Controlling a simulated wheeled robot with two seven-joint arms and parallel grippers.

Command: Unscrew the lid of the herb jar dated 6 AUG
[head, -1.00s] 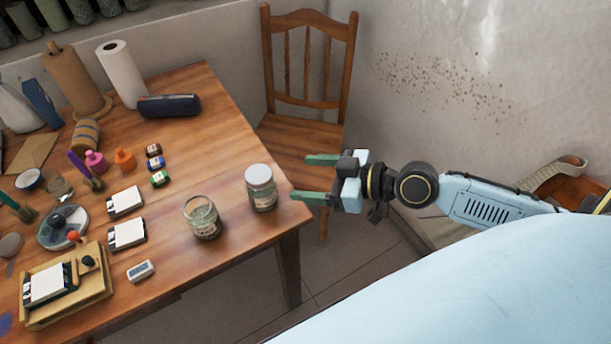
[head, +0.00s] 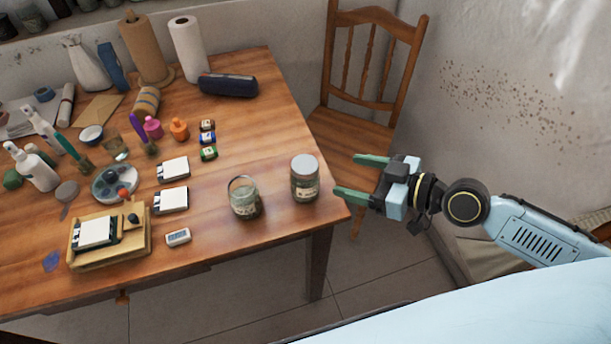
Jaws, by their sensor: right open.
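Two glass jars stand upright near the right edge of the wooden table (head: 215,232). The right-hand jar (head: 304,187) has a grey-white lid (head: 305,165) on it. The left-hand jar (head: 244,205) looks open at the top, with dark green contents. Both carry small labels, but the dates are too small to read. My right gripper (head: 352,174) is open and empty, just right of the lidded jar and apart from it, fingers pointing left past the table's edge. My left gripper is not in view.
A wooden chair (head: 365,85) stands behind my right gripper. Small ink bottles (head: 208,139), white pads (head: 172,200), a small white device (head: 178,237) and a wooden tray (head: 145,250) lie left of the jars. The table's front right is clear.

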